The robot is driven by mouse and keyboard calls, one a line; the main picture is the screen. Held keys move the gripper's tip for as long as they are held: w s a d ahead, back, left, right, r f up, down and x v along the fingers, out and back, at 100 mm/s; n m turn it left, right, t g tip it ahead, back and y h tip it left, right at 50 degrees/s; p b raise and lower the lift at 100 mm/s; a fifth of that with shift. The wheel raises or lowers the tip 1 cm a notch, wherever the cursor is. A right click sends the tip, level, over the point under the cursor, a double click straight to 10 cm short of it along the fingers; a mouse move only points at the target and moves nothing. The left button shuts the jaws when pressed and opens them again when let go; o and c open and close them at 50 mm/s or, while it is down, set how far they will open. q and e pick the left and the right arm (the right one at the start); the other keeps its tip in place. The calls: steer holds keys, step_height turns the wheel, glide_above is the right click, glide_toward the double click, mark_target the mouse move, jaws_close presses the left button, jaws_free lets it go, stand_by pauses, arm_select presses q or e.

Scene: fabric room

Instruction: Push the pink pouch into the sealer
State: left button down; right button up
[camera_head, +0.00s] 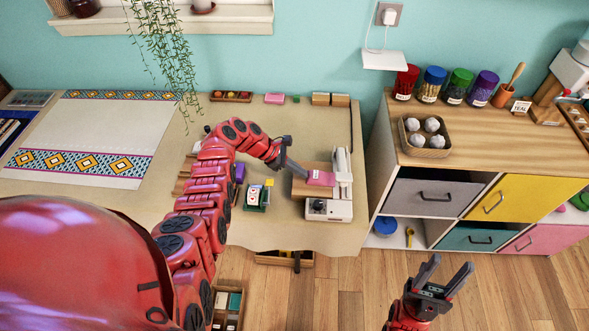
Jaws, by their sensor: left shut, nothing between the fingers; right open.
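The pink pouch (321,178) lies flat at the sealer's left side, its right end close to the sealer's jaw. I cannot tell whether its edge is inside the jaw. The white sealer (338,209) stands on the table's right part, with a dark knob at its front. My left gripper (303,174) is shut and empty, its tips pointing right at the pouch's left edge, touching it or very close. My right gripper (449,277) is open and empty, low over the floor in front of the cabinet.
A small green stand with a card (257,196) is left of the sealer. A patterned cloth (90,137) covers the table's left part. The cabinet (480,157) holds jars and a tray of white balls (425,135). An open box (285,258) is below the table's front edge.

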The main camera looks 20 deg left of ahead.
mark_target(316, 175)
arm_select(q)
steer(key=d+p, duration=0.1)
steer(key=w+d, duration=0.1)
steer(key=d, duration=0.1)
steer(key=shift+d+r+p, duration=0.15)
steer(key=shift+d+p, duration=0.05)
steer(key=shift+p, duration=0.15)
steer(key=shift+d, duration=0.15)
steer(key=shift+a, duration=0.2)
